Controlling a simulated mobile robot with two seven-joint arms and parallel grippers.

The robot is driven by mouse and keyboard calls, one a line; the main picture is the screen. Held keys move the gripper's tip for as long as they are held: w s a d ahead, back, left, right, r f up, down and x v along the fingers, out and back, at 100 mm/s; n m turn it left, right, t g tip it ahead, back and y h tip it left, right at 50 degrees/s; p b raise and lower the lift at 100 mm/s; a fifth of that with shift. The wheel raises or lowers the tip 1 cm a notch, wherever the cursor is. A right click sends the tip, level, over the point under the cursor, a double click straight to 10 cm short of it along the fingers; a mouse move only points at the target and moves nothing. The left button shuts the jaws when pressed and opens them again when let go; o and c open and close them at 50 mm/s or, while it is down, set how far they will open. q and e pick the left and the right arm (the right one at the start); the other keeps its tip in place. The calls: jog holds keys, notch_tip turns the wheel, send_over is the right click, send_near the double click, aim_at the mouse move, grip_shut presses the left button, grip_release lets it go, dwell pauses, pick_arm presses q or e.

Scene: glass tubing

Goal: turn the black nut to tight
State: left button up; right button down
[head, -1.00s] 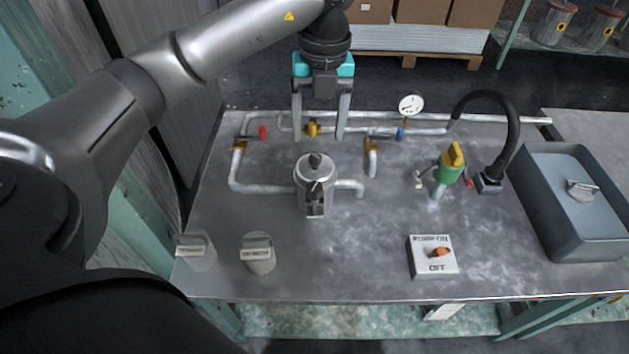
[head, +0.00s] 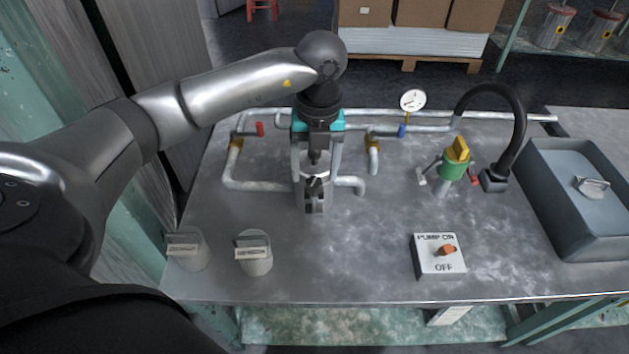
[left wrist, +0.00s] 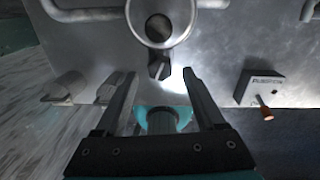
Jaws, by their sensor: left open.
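A small grey metal vessel (head: 301,203) stands upright in the pipework near the middle of the bench. Black fittings (head: 315,186) show on its top and front. In the left wrist view a dark knob (left wrist: 158,28) sits on the round vessel top and a dark angular piece (left wrist: 159,68) juts out below it. I cannot tell for certain which is the black nut. My left gripper (head: 316,170) points down over the vessel, its fingers apart on either side of the top. In the left wrist view the gripper (left wrist: 158,76) is open, with clear gaps beside the dark piece. My right gripper is out of view.
Pipes with a red handle (head: 260,129), a blue handle (head: 402,131) and a gauge (head: 413,99) run behind. A green-yellow valve (head: 455,160), black hose (head: 519,120) and sink (head: 575,205) stand right. A pump switch box (head: 437,264) and two lidded cups (head: 254,261) are in front.

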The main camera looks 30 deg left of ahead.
aim_at(314, 182)
pick_arm(q)
jog(key=shift+f+b, duration=0.45)
jog(key=shift+f, duration=1.05)
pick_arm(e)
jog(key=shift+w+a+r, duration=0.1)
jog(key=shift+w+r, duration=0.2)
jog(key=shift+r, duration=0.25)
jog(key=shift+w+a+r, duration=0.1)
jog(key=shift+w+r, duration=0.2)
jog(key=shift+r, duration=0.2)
pick_arm(q)
grip_shut()
